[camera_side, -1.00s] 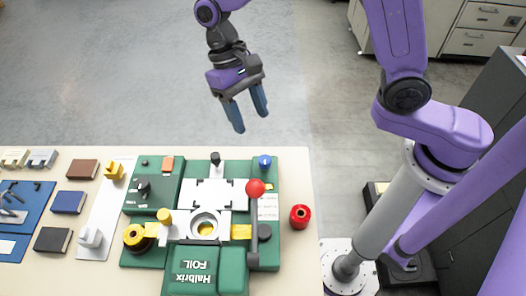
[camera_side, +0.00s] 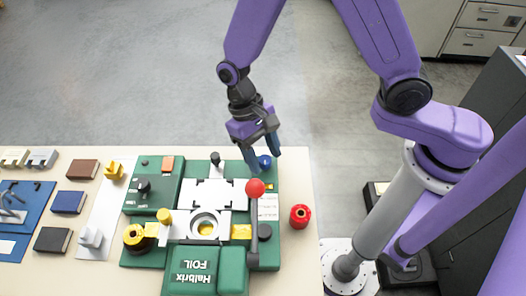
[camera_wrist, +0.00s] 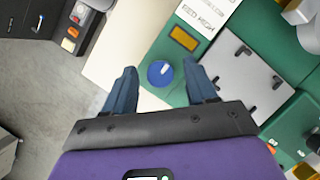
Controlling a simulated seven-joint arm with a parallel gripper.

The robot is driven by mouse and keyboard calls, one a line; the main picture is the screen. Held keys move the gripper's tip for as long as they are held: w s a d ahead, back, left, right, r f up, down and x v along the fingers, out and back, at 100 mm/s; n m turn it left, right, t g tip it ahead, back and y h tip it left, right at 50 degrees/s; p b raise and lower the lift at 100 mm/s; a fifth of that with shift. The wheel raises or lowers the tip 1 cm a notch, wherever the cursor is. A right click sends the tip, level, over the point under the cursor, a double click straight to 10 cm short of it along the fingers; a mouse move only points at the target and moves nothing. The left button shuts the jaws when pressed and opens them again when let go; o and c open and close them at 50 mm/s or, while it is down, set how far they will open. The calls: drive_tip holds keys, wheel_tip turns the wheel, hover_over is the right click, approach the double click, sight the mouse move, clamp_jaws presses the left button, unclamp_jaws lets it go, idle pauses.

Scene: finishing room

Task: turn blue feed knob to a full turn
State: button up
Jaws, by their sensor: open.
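The blue feed knob (camera_side: 265,161) sits at the back right corner of the green foil machine (camera_side: 268,183). In the wrist view the round blue knob (camera_wrist: 160,73) shows a pale pointer line and lies between my fingertips, beyond them. My gripper (camera_side: 266,160) is open and empty, its fingers pointing down above the knob. In the wrist view my gripper (camera_wrist: 163,75) has one finger on each side of the knob. In the side view one finger partly overlaps the knob. I cannot tell whether the fingers touch it.
A lever with a red ball (camera_side: 256,188) rises in front of the knob. A black-topped post (camera_side: 215,160) stands to its left. A red spool (camera_side: 300,216) stands on the table (camera_side: 297,178) at the right. The floor behind the table is clear.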

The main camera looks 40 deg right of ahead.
drive_tip(key=c, duration=1.1)
drive_tip(key=shift+o, duration=0.2)
drive_tip(key=shift+n, duration=0.6)
drive_tip(key=o, duration=1.1)
drive_tip(key=shift+c, duration=0.2)
drive_tip(key=shift+r, duration=0.15)
drive_tip(key=v, duration=1.7)
drive_tip(key=shift+w+a, duration=0.15)
drive_tip(key=shift+a, duration=0.25)
